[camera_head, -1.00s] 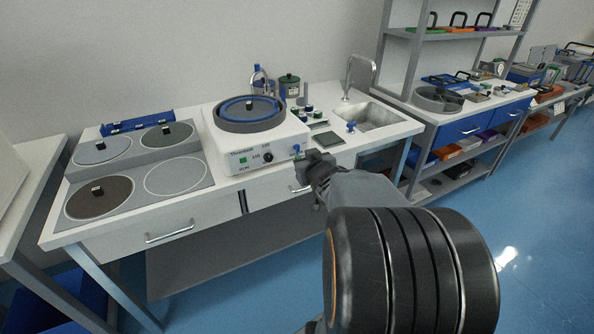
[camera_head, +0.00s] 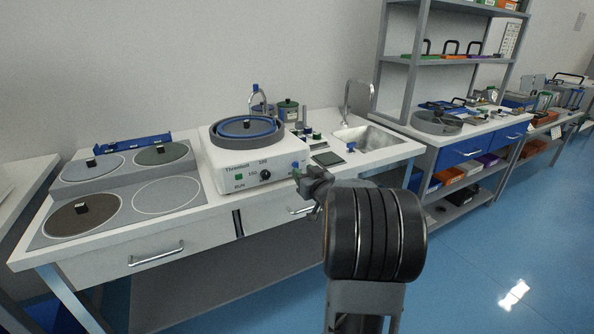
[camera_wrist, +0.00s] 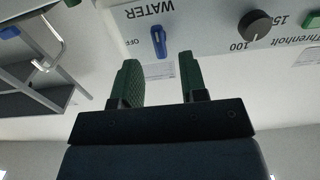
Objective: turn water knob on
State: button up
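The water knob (camera_wrist: 158,42) is a small blue lever on the white front panel of the grinding machine (camera_head: 222,160). In the wrist view it sits beside the upside-down words WATER and OFF. My gripper (camera_wrist: 163,72) is open, with two green-padded fingers apart and nothing between them. The knob shows just beyond the fingertips, in line with the gap and nearer the left finger; they look apart from it. In the head view my gripper (camera_head: 298,176) is at the right front corner of the machine, and the knob is hard to make out there.
A black dial (camera_wrist: 255,25) is on the same panel. The sink (camera_head: 375,137) with a tall faucet is to the right. Disc plates (camera_head: 165,194) lie on the bench to the left. Open blue floor (camera_head: 470,270) is at the right front.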

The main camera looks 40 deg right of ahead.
jog(key=shift+w+d, duration=0.15)
jog(key=shift+w, duration=0.95)
jog(key=shift+w+d, duration=0.15)
jog(key=shift+w, duration=0.95)
grip_shut()
